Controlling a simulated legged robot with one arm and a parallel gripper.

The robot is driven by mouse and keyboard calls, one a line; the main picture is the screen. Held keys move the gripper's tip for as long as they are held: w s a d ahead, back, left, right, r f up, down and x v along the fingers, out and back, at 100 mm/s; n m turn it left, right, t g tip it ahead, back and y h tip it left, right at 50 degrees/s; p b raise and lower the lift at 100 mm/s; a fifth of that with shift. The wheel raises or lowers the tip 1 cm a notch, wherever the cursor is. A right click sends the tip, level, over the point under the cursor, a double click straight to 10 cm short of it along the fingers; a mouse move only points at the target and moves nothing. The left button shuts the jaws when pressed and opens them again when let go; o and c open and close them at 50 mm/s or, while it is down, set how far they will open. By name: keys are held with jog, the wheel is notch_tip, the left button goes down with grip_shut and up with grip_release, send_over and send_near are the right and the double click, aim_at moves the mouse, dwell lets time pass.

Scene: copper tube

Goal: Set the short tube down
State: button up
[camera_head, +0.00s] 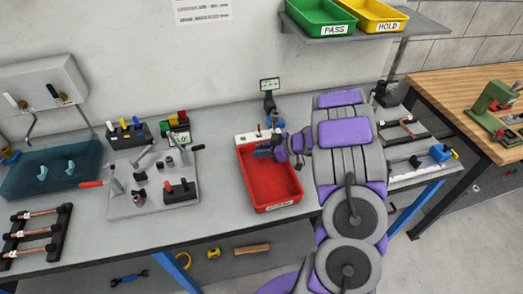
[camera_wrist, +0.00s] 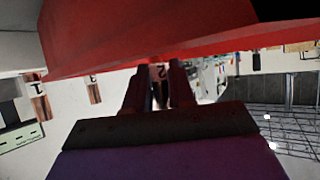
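In the wrist view the two dark fingers (camera_wrist: 160,75) stand a little apart, below a large red surface of the tray (camera_wrist: 150,35). A small brownish patch with a dark mark shows between the fingertips; I cannot tell whether it is the short tube or background. No short tube shows clearly in the head view. The tray's front label is too small to read.
A grey fixture plate (camera_head: 150,205) with clamps stands left of the tray. A rack of copper tubes (camera_head: 35,235) is at the far left, near a teal mat (camera_head: 75,165). Green (camera_head: 322,18) and yellow (camera_head: 375,14) bins sit on the shelf above. A small display (camera_head: 269,85) stands behind the tray.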

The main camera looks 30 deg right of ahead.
jog(key=o, duration=0.4)
jog(key=shift+r, duration=0.1)
